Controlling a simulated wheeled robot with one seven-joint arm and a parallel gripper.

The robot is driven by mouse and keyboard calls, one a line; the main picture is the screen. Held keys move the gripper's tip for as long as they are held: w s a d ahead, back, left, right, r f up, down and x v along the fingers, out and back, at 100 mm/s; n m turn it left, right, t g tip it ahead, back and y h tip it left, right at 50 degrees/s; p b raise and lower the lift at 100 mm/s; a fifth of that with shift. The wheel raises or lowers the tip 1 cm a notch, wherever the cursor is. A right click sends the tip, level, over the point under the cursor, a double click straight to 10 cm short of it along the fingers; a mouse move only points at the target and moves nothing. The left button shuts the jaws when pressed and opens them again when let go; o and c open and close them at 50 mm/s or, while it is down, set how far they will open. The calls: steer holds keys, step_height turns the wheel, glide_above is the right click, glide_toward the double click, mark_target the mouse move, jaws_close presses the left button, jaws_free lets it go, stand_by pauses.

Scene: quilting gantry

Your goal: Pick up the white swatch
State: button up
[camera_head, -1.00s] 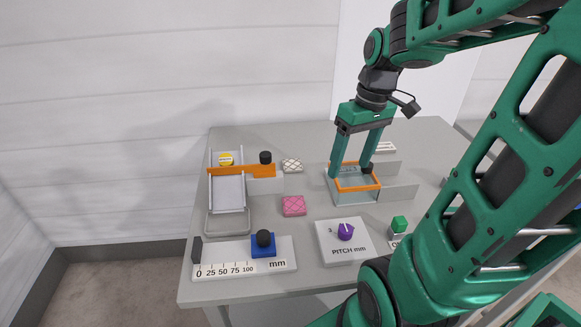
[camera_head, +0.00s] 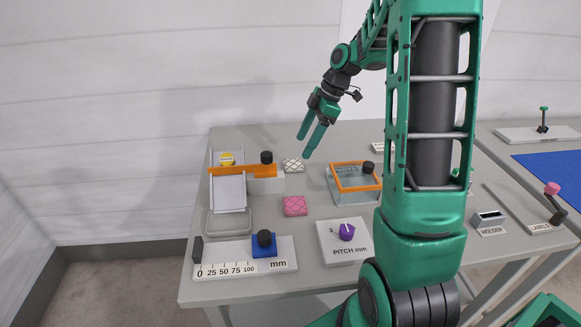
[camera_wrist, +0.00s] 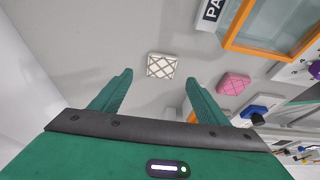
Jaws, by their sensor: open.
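The white swatch (camera_head: 293,165) is a small cream-white pad with a dark diamond grid. It lies flat on the grey table, behind the pink swatch (camera_head: 295,206). In the wrist view the white swatch (camera_wrist: 161,66) shows ahead of the fingertips, roughly between their lines, and nothing touches it. My gripper (camera_head: 310,143) is open and empty, tilted, above and just right of the white swatch in the head view. In the wrist view its two green fingers (camera_wrist: 160,80) are spread well apart. The pink swatch also shows in the wrist view (camera_wrist: 234,86).
A clear box with an orange rim (camera_head: 355,180) stands right of the swatches. A sloped tray with an orange bar and black knob (camera_head: 266,158) stands left. In front are a ruler block (camera_head: 222,268) and a purple pitch dial (camera_head: 346,232). Bare table surrounds the white swatch.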

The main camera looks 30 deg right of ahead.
mark_target(293, 163)
steer(key=shift+x, duration=3.4)
steer(key=shift+a, duration=0.15)
steer(key=c, duration=1.1)
